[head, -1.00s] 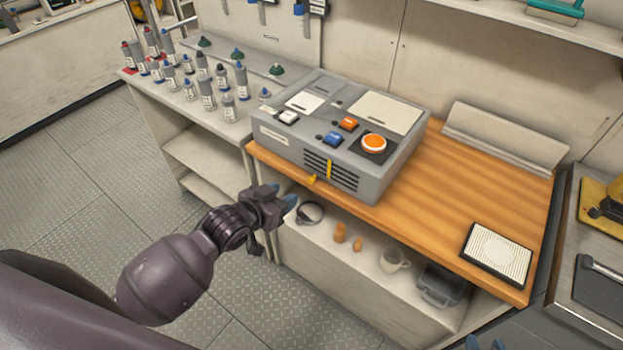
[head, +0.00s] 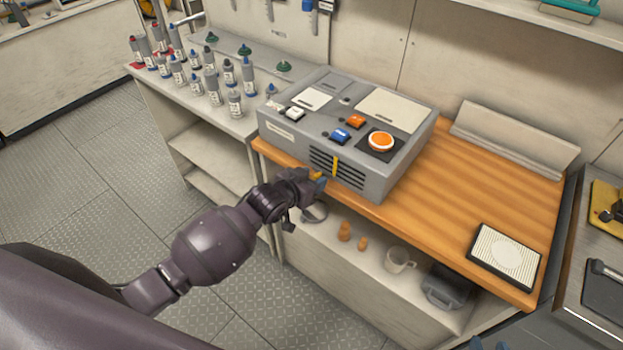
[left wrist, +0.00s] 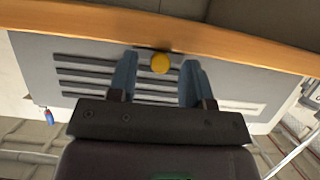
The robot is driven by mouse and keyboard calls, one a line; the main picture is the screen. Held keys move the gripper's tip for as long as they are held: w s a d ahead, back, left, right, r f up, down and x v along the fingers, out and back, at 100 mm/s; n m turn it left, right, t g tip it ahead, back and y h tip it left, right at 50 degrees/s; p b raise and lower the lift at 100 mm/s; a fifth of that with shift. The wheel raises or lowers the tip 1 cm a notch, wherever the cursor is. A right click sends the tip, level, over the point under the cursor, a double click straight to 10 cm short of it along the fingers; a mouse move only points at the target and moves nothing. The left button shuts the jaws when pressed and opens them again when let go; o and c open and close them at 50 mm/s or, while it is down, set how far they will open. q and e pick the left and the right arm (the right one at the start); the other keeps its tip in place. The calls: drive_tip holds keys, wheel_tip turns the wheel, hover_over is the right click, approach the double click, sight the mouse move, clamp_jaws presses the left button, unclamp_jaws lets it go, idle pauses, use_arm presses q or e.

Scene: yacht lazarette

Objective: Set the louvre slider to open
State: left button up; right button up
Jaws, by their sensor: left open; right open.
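The grey console box (head: 400,160) stands on the wooden bench, with a black slatted louvre (head: 322,160) in its front face. A yellow vertical strip (head: 335,166) crosses the slats. The yellow slider knob (head: 316,175) sits low on that face, left of the strip. In the left wrist view, the round knob (left wrist: 160,63) shows between my two blue fingertips, with the louvre slats (left wrist: 85,77) behind. My left gripper (head: 318,184) is open around the knob's sides; contact is not clear. My right gripper (head: 562,343) barely shows at the bottom edge.
The bench top (head: 470,200) is clear right of the console up to a white ribbed pad (head: 505,254). Below, a shelf holds a mug (head: 398,260) and a dark case (head: 446,288). Several bottles (head: 213,88) stand on the left counter.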

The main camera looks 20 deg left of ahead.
use_arm(q)
drive_tip(key=shift+c, duration=0.4)
use_arm(e)
drive_tip(key=shift+s+f, duration=0.1)
use_arm(q)
clamp_jaws()
use_arm(e)
drive_tip(key=shift+s+d+f, duration=0.1)
drive_tip(key=shift+s+f, duration=0.15)
drive_tip(key=shift+s, duration=0.2)
